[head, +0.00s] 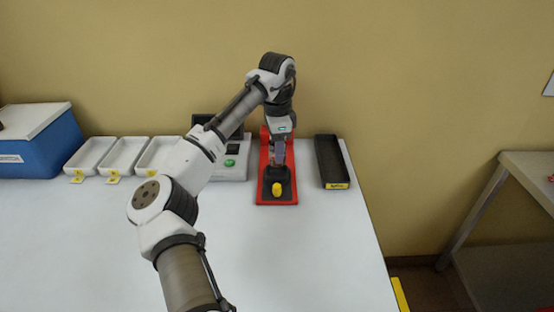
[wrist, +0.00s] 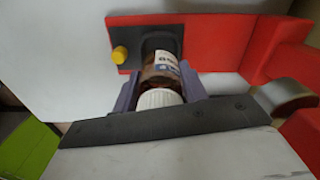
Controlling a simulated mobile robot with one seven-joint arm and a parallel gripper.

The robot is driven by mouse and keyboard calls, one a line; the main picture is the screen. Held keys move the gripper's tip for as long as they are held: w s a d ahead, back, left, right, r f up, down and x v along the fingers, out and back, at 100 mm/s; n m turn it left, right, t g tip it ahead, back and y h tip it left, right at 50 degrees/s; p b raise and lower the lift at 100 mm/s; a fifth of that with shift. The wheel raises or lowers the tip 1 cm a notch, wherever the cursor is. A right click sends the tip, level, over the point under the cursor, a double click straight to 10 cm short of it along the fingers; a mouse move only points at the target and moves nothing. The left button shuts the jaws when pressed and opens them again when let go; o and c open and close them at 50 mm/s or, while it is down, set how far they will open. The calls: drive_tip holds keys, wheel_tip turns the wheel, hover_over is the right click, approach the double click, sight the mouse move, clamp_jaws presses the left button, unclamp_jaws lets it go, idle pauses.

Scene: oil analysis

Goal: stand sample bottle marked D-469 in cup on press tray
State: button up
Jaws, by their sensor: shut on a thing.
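My gripper (head: 278,158) is over the red press tray (head: 263,198) in the head view. In the wrist view its fingers (wrist: 160,88) are shut on a brown sample bottle (wrist: 162,66) with a white cap (wrist: 158,99) and a white label. Only part of the label shows, and I cannot read the full mark. The bottle's lower end is at the dark cup (wrist: 162,40) on the press tray; I cannot tell how deep it sits. In the head view the gripper hides the bottle, and the cup (head: 277,173) shows below it.
A yellow knob (head: 277,189) is at the tray's front. A black bin (head: 331,160) stands right of the press, and a device with a green button (head: 231,165) stands left. White trays (head: 122,156) and a blue box (head: 45,143) are farther left. The front table is clear.

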drive_tip(key=shift+f+p, duration=0.35)
drive_tip(key=shift+f, duration=1.8)
drive_tip(key=shift+f, duration=0.1)
drive_tip(key=shift+f, duration=0.35)
drive_tip(key=shift+s+f, duration=0.1)
drive_tip(key=shift+f, duration=0.05)
drive_tip(key=o, duration=1)
drive_tip(key=shift+f, duration=0.2)
drive_tip(key=shift+s+r, duration=0.1)
drive_tip(key=r+b, duration=0.1)
drive_tip(key=r, duration=1.2)
drive_tip(key=shift+w+r, duration=0.2)
